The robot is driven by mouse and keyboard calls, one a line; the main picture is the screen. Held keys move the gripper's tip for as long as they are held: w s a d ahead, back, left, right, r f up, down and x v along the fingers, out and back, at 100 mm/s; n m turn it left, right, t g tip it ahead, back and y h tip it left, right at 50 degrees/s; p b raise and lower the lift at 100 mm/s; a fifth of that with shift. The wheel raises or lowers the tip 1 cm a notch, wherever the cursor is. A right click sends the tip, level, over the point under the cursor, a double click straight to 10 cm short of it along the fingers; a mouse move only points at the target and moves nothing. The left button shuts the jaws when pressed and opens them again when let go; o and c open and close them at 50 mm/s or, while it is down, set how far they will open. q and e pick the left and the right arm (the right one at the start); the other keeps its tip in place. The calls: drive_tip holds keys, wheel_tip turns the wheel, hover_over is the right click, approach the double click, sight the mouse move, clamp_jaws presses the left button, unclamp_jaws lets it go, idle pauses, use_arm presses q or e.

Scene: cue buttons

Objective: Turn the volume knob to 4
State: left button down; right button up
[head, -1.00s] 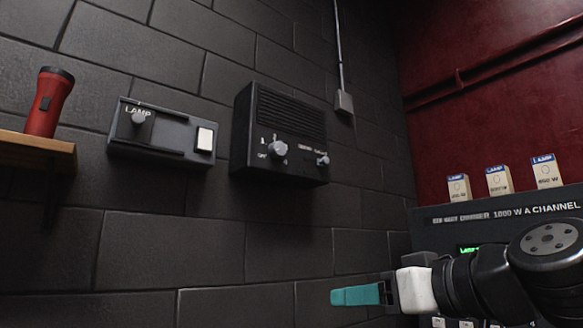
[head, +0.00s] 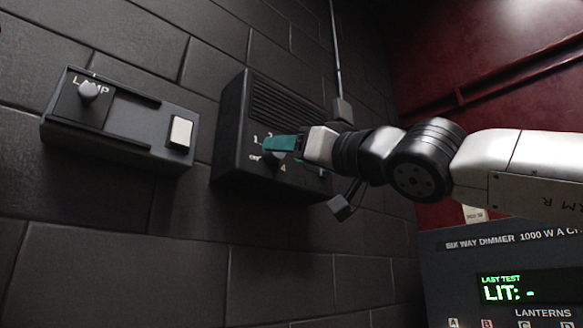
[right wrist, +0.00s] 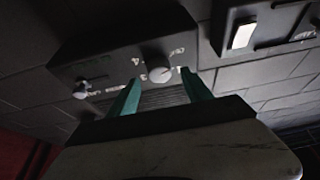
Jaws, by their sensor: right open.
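My left gripper is not in view.
A second, smaller knob (right wrist: 82,89) sits on the same box. A lamp panel (head: 120,118) with a slider knob and white switch (head: 180,132) is to the left. A cable runs down the wall. A dimmer unit (head: 500,270) reading "LIT: -" stands at lower right.

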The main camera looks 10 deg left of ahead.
sight(271, 157)
drive_tip(key=shift+x, duration=1.4)
clamp_jaws()
drive_tip(key=shift+m, duration=0.3)
drive_tip(key=shift+s+a+m+t+h, duration=0.1)
drive_tip(key=shift+m+t+h, duration=0.5)
drive_tip(key=shift+m, duration=0.95)
drive_tip(key=shift+d+m+t+h, duration=0.1)
drive_tip(key=shift+m+t+h, duration=0.5)
drive_tip(key=shift+m, duration=0.9)
drive_tip(key=shift+s+a+m+t+h, duration=0.1)
drive_tip(key=shift+m+t+h, duration=0.2)
drive_tip(key=shift+m+h, duration=0.9)
drive_tip(key=shift+m, duration=0.55)
